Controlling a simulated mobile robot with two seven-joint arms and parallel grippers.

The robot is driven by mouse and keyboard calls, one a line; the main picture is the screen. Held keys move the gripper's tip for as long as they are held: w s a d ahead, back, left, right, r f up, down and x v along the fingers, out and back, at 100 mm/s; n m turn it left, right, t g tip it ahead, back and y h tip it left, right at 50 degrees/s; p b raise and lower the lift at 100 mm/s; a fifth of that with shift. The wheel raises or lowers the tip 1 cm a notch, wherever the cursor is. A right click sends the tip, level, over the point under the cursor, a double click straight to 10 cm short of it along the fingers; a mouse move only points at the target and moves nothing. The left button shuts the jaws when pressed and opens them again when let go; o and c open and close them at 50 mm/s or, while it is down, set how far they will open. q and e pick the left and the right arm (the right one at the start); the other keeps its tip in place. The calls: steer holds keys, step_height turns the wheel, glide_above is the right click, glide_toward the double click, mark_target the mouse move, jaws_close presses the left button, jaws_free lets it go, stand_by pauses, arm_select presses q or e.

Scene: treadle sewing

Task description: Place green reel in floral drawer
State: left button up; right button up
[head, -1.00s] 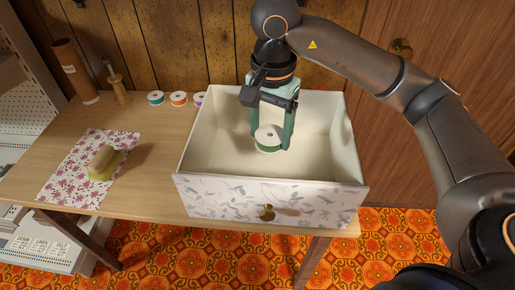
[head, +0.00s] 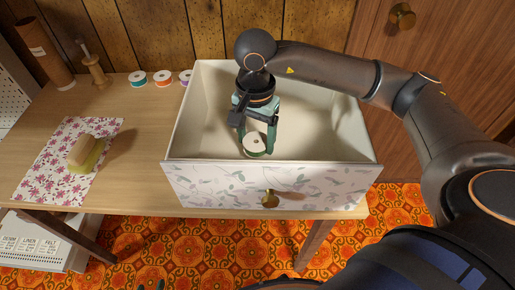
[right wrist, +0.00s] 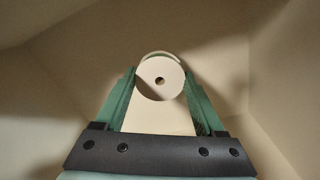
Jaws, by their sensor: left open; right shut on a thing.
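The green reel (head: 255,145), a small spool with white round faces and a green band, is inside the drawer with the floral front (head: 225,184). The drawer is an open cream box standing on the table. My right gripper (head: 256,149) points down into it and is shut on the reel, near the front panel. In the right wrist view the reel (right wrist: 160,82) sits between the green fingers, with pale drawer walls around it. I cannot tell whether the reel touches the drawer floor.
Several other reels, such as an orange-banded one (head: 162,78), stand left of the drawer. A wooden spindle (head: 96,72) and a brown tube (head: 46,55) stand at the back left. A yellow-green block (head: 86,155) lies on the floral cloth (head: 50,170). The wooden table (head: 140,130) is clear between.

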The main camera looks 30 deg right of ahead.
mark_target(256, 149)
steer(key=shift+f, duration=2)
steer(key=shift+f+b, duration=0.15)
steer(key=shift+b, duration=0.25)
steer(key=o, duration=1.3)
step_height(256, 149, up, 12)
steer(key=shift+r+p, duration=0.2)
steer(key=shift+p, duration=0.65)
